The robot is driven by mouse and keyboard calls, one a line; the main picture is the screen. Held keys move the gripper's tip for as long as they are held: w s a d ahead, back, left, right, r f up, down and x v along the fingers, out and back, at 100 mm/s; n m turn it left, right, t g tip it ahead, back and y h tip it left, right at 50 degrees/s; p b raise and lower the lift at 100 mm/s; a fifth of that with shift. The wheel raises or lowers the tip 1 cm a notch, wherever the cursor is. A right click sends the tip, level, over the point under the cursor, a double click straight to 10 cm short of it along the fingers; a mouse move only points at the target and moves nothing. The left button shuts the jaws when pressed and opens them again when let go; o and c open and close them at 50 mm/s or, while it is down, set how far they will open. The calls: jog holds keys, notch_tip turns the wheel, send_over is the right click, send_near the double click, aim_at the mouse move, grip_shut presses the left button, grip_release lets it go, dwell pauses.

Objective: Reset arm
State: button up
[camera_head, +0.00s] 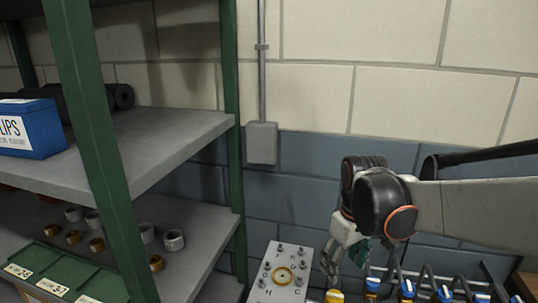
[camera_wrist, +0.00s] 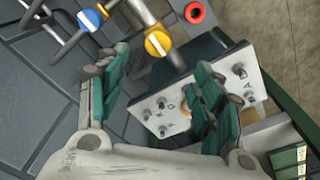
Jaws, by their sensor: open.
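My gripper (camera_head: 345,258) hangs at the end of my arm, in front of the blue wall at lower right of the head view. In the wrist view its two green-padded fingers (camera_wrist: 158,80) are spread apart. No object shows between them. A pale plate (camera_head: 269,296) with several studs, letters and a brass ring (camera_head: 283,275) is left of the gripper. The same plate (camera_wrist: 223,60) lies beyond the fingers in the wrist view, partly hidden by the right finger.
Pipes with yellow (camera_wrist: 157,41) and blue (camera_wrist: 89,20) valve handles are close by; a red round part (camera_wrist: 195,12) is near them. A green-posted shelf (camera_head: 180,128) with a blue box (camera_head: 45,125) and several fittings stands left. A conduit box (camera_head: 262,142) is on the wall.

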jog(key=s+r+m+t, duration=0.3)
jog(key=s+t, duration=0.3)
jog(key=s, duration=0.7)
jog(key=shift+s+r+m, duration=0.15)
jog(key=shift+m, duration=0.75)
